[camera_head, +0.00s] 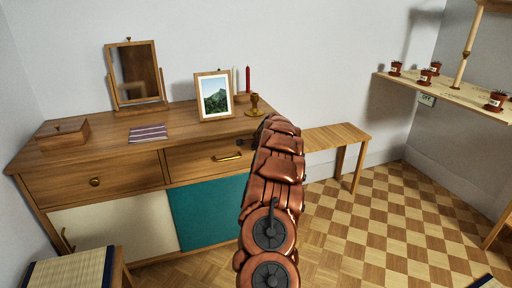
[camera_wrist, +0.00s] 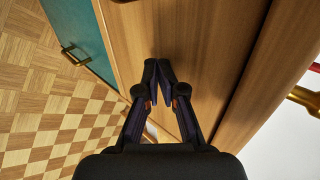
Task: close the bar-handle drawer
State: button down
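The bar-handle drawer (camera_head: 202,161) is the upper right drawer of a wooden cabinet, with a brass bar handle (camera_head: 228,156) on its front. In the head view its front looks about level with the drawer beside it; I cannot tell whether a small gap stays. My arm covers its right end. In the wrist view, my gripper (camera_wrist: 159,66) has its dark fingertips together and empty, close in front of wooden cabinet surface. I cannot tell whether they touch it. In the head view only a small dark part of the gripper (camera_head: 241,142) shows, at the drawer's right end.
The left drawer (camera_head: 95,182) has a round knob. Below are a cream door (camera_head: 115,223) and a teal door (camera_head: 208,212). A mirror (camera_head: 135,75), framed picture (camera_head: 214,97) and brass candlestick (camera_head: 254,104) stand on top. A bench (camera_head: 335,138) stands right; the checkered floor is mostly clear.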

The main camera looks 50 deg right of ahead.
jog(key=s+f+p+v, duration=0.1)
jog(key=f+v, duration=0.1)
jog(key=v, duration=1.1)
jog(key=shift+s+a, duration=0.35)
